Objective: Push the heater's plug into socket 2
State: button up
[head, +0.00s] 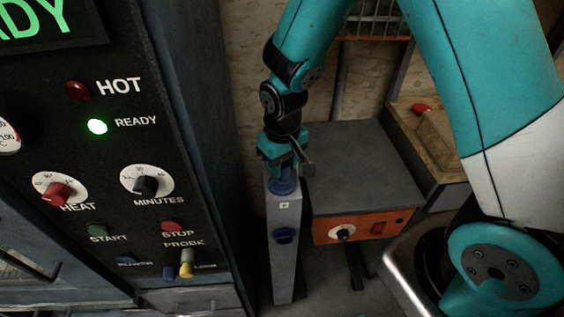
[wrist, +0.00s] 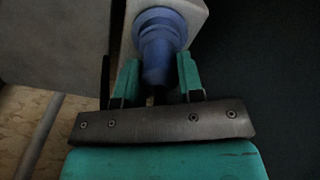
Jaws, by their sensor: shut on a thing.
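My gripper (head: 283,163) points down at the upper part of a narrow grey socket post (head: 284,262). It is shut on a blue plug (wrist: 156,62), which sits between the two teal fingers in the wrist view. The plug's front end meets a round blue collar on the pale post face; how deep it sits I cannot tell. In the head view blue shows just under the fingers (head: 284,186). A small white label, too small to read, is below it. The plug's cable is hidden.
A grey box with an orange front panel (head: 325,231), a knob and a switch stands close right of the post. A dark control panel (head: 125,150) with a lit green READY lamp is at left. A wooden crate (head: 440,150) is behind right.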

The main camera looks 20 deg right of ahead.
jog(key=o, duration=1)
jog(key=shift+r, duration=0.1)
notch_tip(320, 180, up, 17)
jog(key=b, duration=0.1)
jog(key=s+a+r+n+y, duration=0.1)
jog(key=s, duration=0.5)
jog(key=s+a+r+n+y, duration=0.1)
jog(key=s+a+n, duration=0.1)
jog(key=s, duration=0.4)
jog(key=s+a+n+y, duration=0.1)
jog(key=s+y, duration=0.1)
jog(key=s, duration=0.4)
jog(key=shift+s+a+r+n, duration=0.3)
jog(key=shift+r+n, duration=0.1)
